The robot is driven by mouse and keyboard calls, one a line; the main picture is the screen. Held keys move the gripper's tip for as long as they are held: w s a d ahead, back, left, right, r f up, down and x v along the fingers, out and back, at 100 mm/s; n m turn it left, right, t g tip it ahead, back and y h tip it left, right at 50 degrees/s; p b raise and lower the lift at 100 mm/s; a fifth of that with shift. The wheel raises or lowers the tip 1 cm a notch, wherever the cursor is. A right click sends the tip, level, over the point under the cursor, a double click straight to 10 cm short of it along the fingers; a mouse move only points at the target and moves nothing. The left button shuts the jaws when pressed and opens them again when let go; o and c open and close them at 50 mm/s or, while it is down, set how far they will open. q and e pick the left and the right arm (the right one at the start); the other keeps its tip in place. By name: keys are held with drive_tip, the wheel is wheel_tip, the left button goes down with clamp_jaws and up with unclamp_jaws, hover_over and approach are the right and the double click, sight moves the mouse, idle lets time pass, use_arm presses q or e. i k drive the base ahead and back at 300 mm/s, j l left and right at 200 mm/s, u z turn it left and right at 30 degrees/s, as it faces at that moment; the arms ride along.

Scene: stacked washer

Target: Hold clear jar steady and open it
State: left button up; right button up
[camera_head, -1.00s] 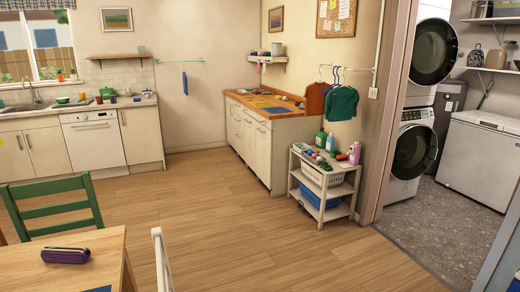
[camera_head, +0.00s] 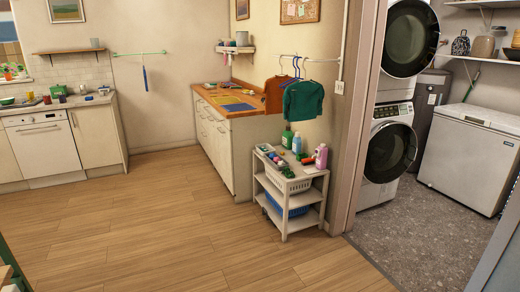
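A jar-like container (camera_head: 484,46) with tan contents or colour stands on the wall shelf at the upper right, in the laundry room. It is small in the picture, and I cannot tell whether it is the clear jar or whether its lid is on. Neither of my grippers is in view.
A stacked washer (camera_head: 390,150) stands inside the doorway, with a white chest freezer (camera_head: 468,160) to its right. A white cart (camera_head: 290,222) with bottles and baskets stands left of the doorway. A wood-topped counter (camera_head: 212,150) is behind it. The wooden floor (camera_head: 180,235) is largely clear.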

sight(213, 89)
drive_tip(key=i+u, duration=0.4)
drive_tip(key=i, duration=0.3)
drive_tip(key=i+l+u, duration=0.2)
drive_tip(key=i+u, duration=0.25)
drive_tip(key=i, duration=5)
drive_tip(key=j+u, duration=0.05)
drive_tip(key=j, duration=0.15)
